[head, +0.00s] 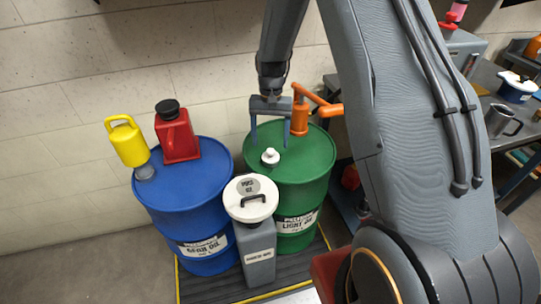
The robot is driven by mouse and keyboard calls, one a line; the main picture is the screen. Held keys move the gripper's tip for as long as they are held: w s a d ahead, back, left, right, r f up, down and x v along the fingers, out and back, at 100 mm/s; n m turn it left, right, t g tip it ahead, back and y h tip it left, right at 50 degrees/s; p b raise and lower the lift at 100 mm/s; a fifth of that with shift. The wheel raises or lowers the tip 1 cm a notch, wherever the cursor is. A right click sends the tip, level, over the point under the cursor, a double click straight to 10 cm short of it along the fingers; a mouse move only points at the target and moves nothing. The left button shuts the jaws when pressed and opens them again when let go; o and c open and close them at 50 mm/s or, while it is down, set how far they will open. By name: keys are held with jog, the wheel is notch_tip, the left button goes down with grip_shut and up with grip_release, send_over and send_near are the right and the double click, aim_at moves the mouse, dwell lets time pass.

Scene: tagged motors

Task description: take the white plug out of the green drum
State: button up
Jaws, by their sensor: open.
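The green drum (301,171) stands upright at the middle of the head view, with a label on its front. The white plug (270,156) sits on its top, left of the middle, and stands a little above the lid. My gripper (268,143) is above the drum top with its fingers pointing down, open and empty. It appears behind the plug in the picture, apart from it. How high the fingertips are above the lid is hard to tell.
An orange pump (300,112) rises from the drum just right of my gripper. A blue drum (190,190) carries a red can (176,138) and a yellow container (127,142). A grey bin (256,250) with a white lid stands in front. A workbench (515,125) is at right.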

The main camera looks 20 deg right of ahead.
aim_at(271, 150)
jog(key=shift+s+f+p, duration=0.15)
jog(key=shift+f+p, duration=0.2)
jog(key=shift+f, duration=0.65)
jog(key=shift+s+f+p, duration=0.2)
jog(key=shift+f+p, duration=0.2)
jog(key=shift+f, duration=0.6)
jog(key=shift+s+f+p, duration=0.15)
jog(key=shift+f+p, duration=0.2)
jog(key=shift+f, duration=0.65)
jog(key=c, duration=1.1)
